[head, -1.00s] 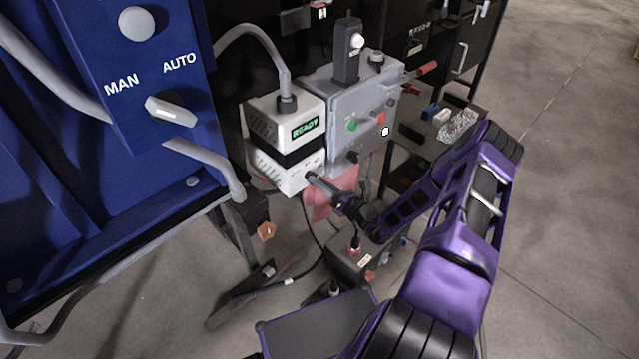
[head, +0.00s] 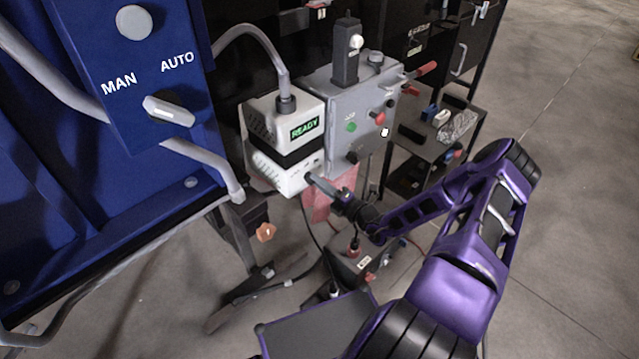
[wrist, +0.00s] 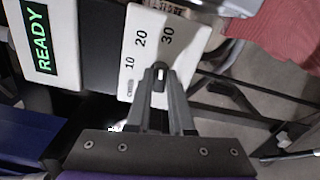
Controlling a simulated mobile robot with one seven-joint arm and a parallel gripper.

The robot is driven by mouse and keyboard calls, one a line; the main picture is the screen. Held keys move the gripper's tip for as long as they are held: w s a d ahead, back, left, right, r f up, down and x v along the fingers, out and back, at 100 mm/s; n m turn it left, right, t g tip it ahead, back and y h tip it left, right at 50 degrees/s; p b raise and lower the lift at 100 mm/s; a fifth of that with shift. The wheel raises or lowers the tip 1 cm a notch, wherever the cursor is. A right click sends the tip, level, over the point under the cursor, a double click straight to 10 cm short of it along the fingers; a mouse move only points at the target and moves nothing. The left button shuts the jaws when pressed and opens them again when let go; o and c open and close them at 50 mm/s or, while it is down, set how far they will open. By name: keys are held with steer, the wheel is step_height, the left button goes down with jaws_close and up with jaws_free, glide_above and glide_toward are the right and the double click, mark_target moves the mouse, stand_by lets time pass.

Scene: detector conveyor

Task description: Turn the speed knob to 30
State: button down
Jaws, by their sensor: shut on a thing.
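The speed knob (wrist: 160,75) is a small dark knob with a white mark, on the white lower unit (head: 285,174). In the wrist view the labels 10, 20 and 30 are printed on the unit's white face (wrist: 185,52) around it. The white mark points up in the picture, roughly toward the 30; I cannot tell whether it lines up exactly. My gripper (wrist: 161,88) is shut on the knob, its fingers on either side. In the head view my gripper (head: 315,181) meets the front of the lower unit, and the knob is hidden there.
Above the knob is a green READY display (head: 305,127). A grey control box (head: 352,125) with buttons stands just right. A blue panel (head: 165,75) with a MAN/AUTO switch fills the left. A red cloth-like sheet (head: 322,207) hangs below.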

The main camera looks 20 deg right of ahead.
steer(key=shift+f+m, duration=0.1)
steer(key=shift+m, duration=0.8)
steer(key=c, duration=0.8)
jaws_free()
steer(key=shift+s, duration=0.1)
steer(key=v, duration=1.7)
steer(key=shift+s, duration=0.1)
